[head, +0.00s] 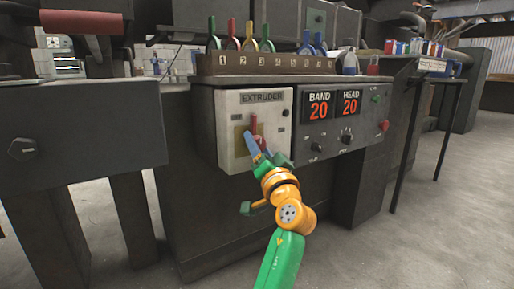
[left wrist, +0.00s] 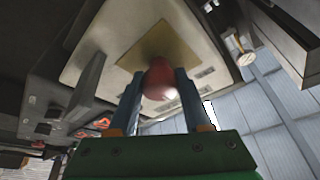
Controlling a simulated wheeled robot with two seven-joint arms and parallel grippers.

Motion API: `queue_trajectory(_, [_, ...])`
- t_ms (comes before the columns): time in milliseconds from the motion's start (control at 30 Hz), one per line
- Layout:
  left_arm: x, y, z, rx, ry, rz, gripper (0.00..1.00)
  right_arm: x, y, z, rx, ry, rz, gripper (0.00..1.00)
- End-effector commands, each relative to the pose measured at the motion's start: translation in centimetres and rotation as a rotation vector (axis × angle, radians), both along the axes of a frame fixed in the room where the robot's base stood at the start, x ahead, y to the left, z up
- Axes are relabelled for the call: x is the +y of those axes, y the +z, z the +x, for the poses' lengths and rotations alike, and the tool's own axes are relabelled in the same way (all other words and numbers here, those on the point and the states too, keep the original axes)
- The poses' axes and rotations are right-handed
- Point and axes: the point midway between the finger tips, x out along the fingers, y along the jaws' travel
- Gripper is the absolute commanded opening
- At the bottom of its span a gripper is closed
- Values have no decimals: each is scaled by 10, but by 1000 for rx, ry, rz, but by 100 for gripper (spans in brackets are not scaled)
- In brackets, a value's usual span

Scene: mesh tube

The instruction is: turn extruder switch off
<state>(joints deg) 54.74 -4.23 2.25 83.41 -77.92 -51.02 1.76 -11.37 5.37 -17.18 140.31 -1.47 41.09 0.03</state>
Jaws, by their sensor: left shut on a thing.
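The extruder switch box (head: 232,106) is a pale panel labelled "EXTRUDER" on the front of the dark machine. Its red switch lever (head: 253,121) stands roughly upright over a brass-coloured plate (head: 239,139), which also shows in the left wrist view (left wrist: 150,46). My left gripper (head: 254,146) is at the lever, with its blue fingers against the panel's middle. In the left wrist view, the lever's red rounded end (left wrist: 159,79) sits between the two fingers of my left gripper (left wrist: 160,88), which is shut on it. The lever's lower part is partly hidden by the gripper. My right gripper is not in view.
Right of the switch box is a dark control panel (head: 327,130) with "BAND 20" and "HEAD 20" displays and knobs. A rack (head: 280,65) of coloured-handled tools stands above. A dark cabinet (head: 82,139) is at the left. Floor (head: 440,215) is clear at the right.

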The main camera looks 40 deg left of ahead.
Motion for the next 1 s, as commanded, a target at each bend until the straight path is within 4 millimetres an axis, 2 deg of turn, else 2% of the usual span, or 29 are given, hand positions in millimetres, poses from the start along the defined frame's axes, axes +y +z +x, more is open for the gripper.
queue_trajectory(400, [-1, 3, 0, -6, -4, 4, 0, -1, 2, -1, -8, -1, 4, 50])
queue_trajectory(433, [-1, 3, 0, -6, -4, 4, 57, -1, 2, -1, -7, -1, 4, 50])
queue_trajectory(500, [-1, 2, 0, -6, -3, 2, 76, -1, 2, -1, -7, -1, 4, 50])
queue_trajectory(533, [-1, 2, 0, -5, -3, 3, 79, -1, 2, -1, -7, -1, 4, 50])
queue_trajectory(833, [-3, 0, -2, -2, -2, 1, 79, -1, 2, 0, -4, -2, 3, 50])
queue_trajectory(1000, [-30, -9, -20, -1, -5, 1, 79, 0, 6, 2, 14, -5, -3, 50])
